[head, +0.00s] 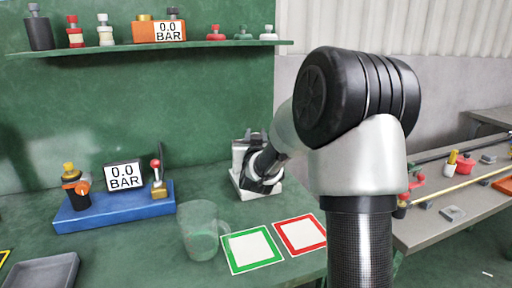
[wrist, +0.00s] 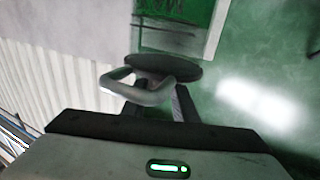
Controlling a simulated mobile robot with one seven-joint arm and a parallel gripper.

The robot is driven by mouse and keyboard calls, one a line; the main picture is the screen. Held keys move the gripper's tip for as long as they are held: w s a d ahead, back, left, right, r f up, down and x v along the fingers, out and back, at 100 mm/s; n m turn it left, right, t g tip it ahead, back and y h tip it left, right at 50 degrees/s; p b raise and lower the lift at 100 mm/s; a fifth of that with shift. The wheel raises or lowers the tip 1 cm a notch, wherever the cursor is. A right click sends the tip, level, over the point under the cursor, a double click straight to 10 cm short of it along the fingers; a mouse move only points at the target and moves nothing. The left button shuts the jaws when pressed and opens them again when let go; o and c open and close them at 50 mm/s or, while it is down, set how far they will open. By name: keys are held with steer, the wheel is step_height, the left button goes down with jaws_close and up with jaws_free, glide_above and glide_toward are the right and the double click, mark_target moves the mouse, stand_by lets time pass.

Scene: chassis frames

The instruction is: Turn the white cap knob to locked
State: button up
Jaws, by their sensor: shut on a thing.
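A white unit (head: 239,153) stands on a pale base plate (head: 273,198) on the green bench, just right of the head view's middle left. My gripper (head: 262,178) is at its front right side and covers much of it. In the wrist view a dark round disc (wrist: 178,68) with a light grey loop-shaped handle (wrist: 117,78) lies at my fingertips. My gripper (wrist: 160,98) is shut there, with the knob between its fingers. The exact contact and any locked marking are hidden or too blurred to read.
A clear beaker (head: 200,232), a green-framed card (head: 252,249) and a red-framed card (head: 300,235) lie in front of the unit. A blue stand (head: 115,208) with a gauge is to the left. A shelf (head: 150,48) runs above. A grey side table (head: 425,232) is right.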

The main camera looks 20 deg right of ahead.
steer(key=m+g+h, duration=0.1)
steer(key=h, duration=0.1)
steer(key=m+g+h, duration=0.1)
steer(key=h, duration=0.1)
steer(key=shift+a+r+m+p, duration=0.1)
steer(key=shift+a+m+p, duration=0.25)
steer(key=shift+m+p, duration=0.05)
steer(key=m+g+h+p, duration=0.2)
steer(key=h, duration=0.1)
steer(key=shift+w+d+r+m+g+p, duration=0.1)
steer(key=shift+r+m+g+p, duration=0.05)
steer(key=shift+m+g+p, duration=0.25)
steer(key=m+g+h+p, duration=0.3)
steer(key=g, duration=0.1)
steer(key=shift+d+f+m+g+h+p, duration=0.1)
steer(key=shift+m+g+h+p, duration=0.3)
steer(key=shift+m+g+p, duration=0.4)
steer(key=shift+d+f+m+g+h+p, duration=0.1)
steer(key=shift+m+g+h+p, duration=0.4)
steer(key=shift+g, duration=0.6)
steer(key=shift+m+g, duration=0.3)
steer(key=o, duration=1.1)
